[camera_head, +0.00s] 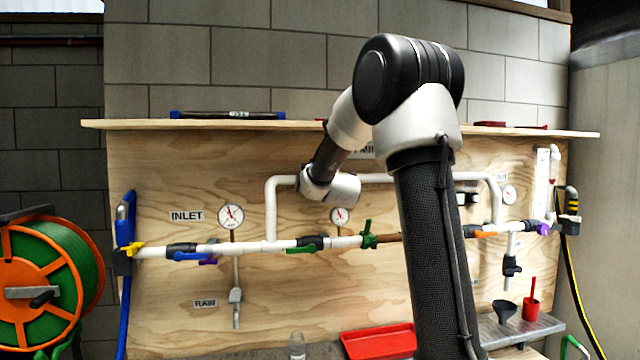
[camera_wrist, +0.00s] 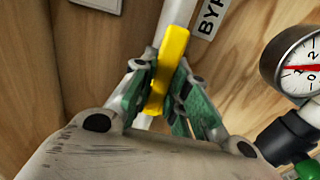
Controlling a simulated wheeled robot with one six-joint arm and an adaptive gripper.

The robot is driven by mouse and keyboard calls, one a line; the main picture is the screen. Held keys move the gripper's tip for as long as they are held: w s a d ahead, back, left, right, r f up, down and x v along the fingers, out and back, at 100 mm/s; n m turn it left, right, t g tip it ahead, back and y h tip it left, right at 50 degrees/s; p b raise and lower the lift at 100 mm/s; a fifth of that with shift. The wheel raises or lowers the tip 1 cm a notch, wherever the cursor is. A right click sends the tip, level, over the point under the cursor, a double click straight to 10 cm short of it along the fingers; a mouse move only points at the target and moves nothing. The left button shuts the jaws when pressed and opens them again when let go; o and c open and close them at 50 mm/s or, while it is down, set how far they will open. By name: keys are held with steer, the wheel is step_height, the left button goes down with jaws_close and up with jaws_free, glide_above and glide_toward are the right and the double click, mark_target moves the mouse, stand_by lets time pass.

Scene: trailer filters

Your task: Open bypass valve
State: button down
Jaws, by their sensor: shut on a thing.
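The bypass valve's yellow handle (camera_wrist: 170,62) stands on a white pipe (camera_wrist: 178,14) in the wrist view, beside a label (camera_wrist: 208,18) that starts with "BYP". The handle runs nearly along the pipe, slightly tilted in the picture. My gripper (camera_wrist: 158,82) has its green-padded fingers on either side of the handle and is shut on it. In the head view the white bypass pipe (camera_head: 400,178) forms the upper loop on the plywood board. There my wrist and arm hide the handle and the gripper's fingers.
A gauge (camera_wrist: 300,72) sits close at the right in the wrist view. Below the loop runs the main pipe (camera_head: 220,248) with several coloured valve handles. A hose reel (camera_head: 45,275) stands left; a red tray (camera_head: 380,342) and a funnel (camera_head: 504,310) are on the lower shelf.

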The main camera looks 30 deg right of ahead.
stand_by(0.4)
steer(key=c, duration=1.4)
jaws_free()
steer(key=v, duration=1.2)
